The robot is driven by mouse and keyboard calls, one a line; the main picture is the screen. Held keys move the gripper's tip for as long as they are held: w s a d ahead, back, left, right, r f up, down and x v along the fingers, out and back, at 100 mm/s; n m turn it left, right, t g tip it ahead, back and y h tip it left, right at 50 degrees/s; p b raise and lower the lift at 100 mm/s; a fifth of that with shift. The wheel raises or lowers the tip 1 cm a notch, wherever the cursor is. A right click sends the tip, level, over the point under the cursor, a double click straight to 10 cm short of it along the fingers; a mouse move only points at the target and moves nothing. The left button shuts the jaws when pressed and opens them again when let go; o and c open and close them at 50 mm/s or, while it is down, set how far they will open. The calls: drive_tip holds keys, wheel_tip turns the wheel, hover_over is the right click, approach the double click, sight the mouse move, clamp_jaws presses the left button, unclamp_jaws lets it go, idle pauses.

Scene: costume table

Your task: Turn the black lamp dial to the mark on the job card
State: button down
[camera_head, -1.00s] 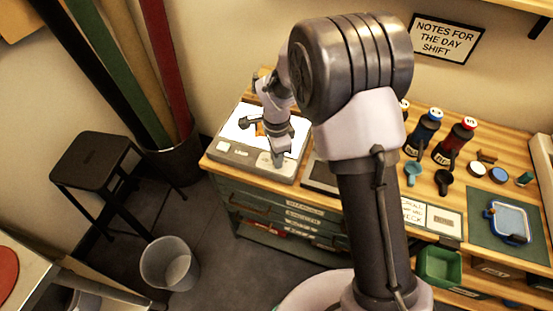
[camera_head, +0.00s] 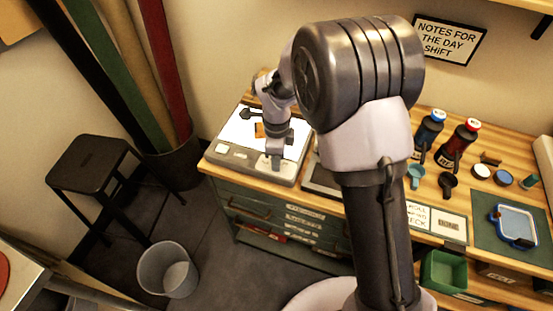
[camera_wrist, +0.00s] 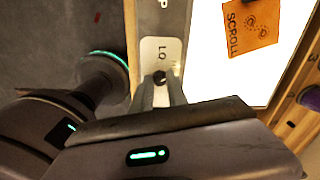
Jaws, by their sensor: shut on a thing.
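The black lamp dial (camera_wrist: 160,76) sits on a pale plate marked "LO" on the front edge of the light box (camera_wrist: 201,40). My gripper (camera_wrist: 161,88) is shut on the dial, its two fingers either side of it. The fingers and plate hide the dial's pointer and most marks. In the head view the light box (camera_head: 231,153) stands at the table's left end, with my gripper (camera_head: 275,160) at its front edge. A white card (camera_head: 433,217) with printed text lies at the table's front; its full text is too small to read.
An orange stencil (camera_wrist: 250,27) reading "SCROLL" lies on the lit panel. Dark bottles (camera_head: 455,145), small cups and a blue-framed tray (camera_head: 514,226) stand to the right. A black stool (camera_head: 90,165) and a bin (camera_head: 168,269) are on the floor at left.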

drive_tip(key=c, duration=1.3)
unclamp_jaws()
wheel_tip(320, 180, up, 18)
drive_tip(key=p, duration=0.6)
drive_tip(key=shift+f, duration=0.25)
